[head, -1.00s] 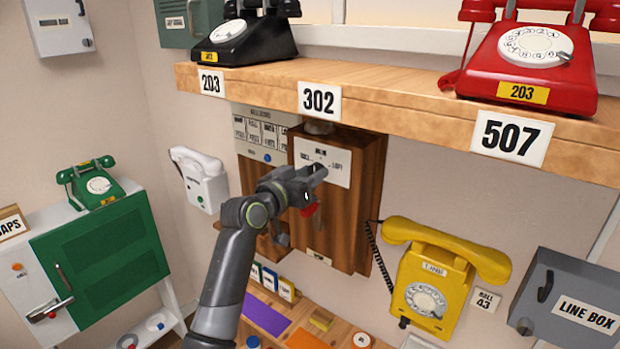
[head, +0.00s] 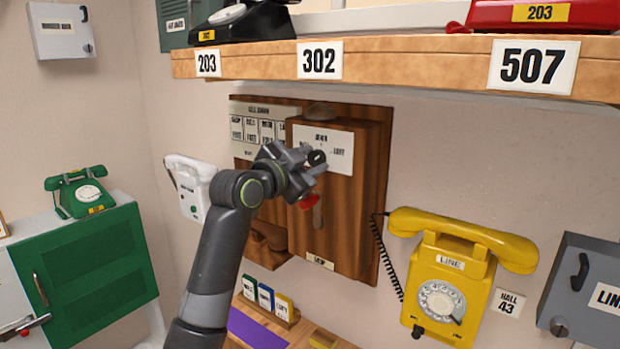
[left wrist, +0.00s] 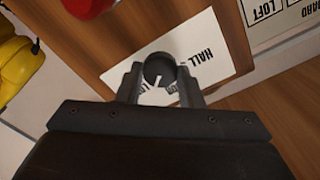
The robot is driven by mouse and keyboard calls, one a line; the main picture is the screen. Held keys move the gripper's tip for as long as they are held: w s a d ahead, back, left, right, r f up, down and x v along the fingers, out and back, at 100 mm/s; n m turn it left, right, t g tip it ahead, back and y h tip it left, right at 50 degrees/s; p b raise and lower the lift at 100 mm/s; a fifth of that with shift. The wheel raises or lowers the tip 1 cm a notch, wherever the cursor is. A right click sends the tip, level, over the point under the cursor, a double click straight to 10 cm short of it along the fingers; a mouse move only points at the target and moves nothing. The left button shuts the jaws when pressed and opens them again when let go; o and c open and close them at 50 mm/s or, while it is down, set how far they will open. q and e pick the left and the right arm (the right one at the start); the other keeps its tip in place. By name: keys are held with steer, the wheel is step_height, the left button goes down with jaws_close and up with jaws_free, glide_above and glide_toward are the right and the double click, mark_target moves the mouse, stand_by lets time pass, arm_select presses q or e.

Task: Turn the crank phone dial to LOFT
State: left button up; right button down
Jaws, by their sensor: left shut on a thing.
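The wooden crank phone (head: 346,220) hangs on the wall below the shelf. Its white label plate (head: 338,150) has a word at the top and LOFT at the right; the rest is partly covered. My left gripper (head: 310,158) is in front of the plate, shut on the dark round dial knob (head: 317,157). In the left wrist view, the gripper's fingers (left wrist: 160,88) stand on both sides of the knob (left wrist: 158,70), which has a pale pointer line. HALL is readable there; two other words are partly hidden by the fingers. My right gripper is not in view.
A red part (head: 308,202) is just below the gripper. A yellow phone (head: 452,275) hangs right of the crank phone, a white phone (head: 190,185) left. The wooden shelf (head: 420,62) juts out above. Small cards (head: 265,297) stand below.

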arm_select(q)
steer(key=shift+f+m+b, duration=0.1)
steer(key=shift+m+b, duration=0.8)
steer(key=shift+m, duration=0.1)
steer(key=o, duration=1)
steer(key=shift+c, duration=0.2)
steer(key=shift+s+a+b, duration=0.3)
steer(key=shift+s+a, duration=0.05)
steer(key=shift+s, duration=0.2)
steer(key=b+v, duration=0.4)
steer(key=v, duration=1.2)
